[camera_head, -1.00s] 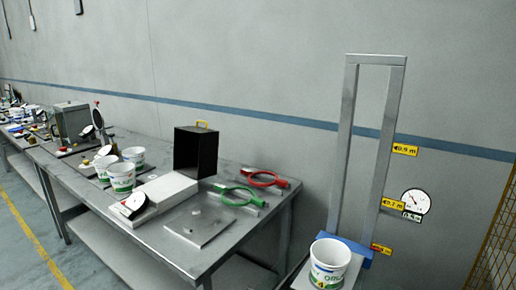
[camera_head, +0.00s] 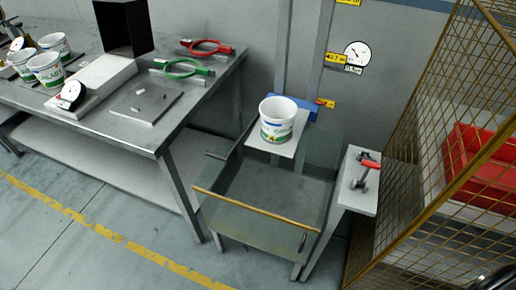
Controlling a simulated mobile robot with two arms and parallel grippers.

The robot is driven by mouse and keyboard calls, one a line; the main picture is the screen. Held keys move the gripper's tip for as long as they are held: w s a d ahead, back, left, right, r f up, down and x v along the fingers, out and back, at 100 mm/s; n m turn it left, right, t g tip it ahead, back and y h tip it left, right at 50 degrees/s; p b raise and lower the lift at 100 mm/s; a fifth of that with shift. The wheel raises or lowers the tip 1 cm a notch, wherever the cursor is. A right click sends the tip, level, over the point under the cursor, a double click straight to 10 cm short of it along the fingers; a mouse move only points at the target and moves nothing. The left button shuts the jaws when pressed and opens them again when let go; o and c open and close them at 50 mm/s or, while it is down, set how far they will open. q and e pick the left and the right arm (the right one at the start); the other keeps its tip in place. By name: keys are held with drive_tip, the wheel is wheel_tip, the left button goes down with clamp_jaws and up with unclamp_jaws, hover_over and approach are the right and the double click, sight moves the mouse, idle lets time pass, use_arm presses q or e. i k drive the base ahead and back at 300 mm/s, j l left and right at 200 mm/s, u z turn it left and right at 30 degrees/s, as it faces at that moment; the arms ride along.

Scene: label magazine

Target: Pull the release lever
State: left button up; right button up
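A small lever with a red handle (camera_head: 369,163) stands on a narrow grey post table (camera_head: 358,205), right of the middle in the head view. It looks like the release lever. To its left, a white tub (camera_head: 278,121) with a green and blue label sits upright on a light platform (camera_head: 302,135) on the tall frame (camera_head: 320,60). Below the platform is a clear-walled bin (camera_head: 257,203) with a yellow front edge. Neither of my grippers is in view.
A metal workbench (camera_head: 187,115) at left holds tubs, a black box (camera_head: 123,27) and red (camera_head: 205,47) and green (camera_head: 180,68) ring-shaped tools. A yellow mesh cage (camera_head: 432,120) stands close right of the lever, with a red crate (camera_head: 480,165) behind it. Floor at front left is clear.

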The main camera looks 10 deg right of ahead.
sight(369, 164)
drive_tip(key=z, duration=1.35)
drive_tip(key=k+l+z, duration=0.3)
drive_tip(key=i+j, duration=0.1)
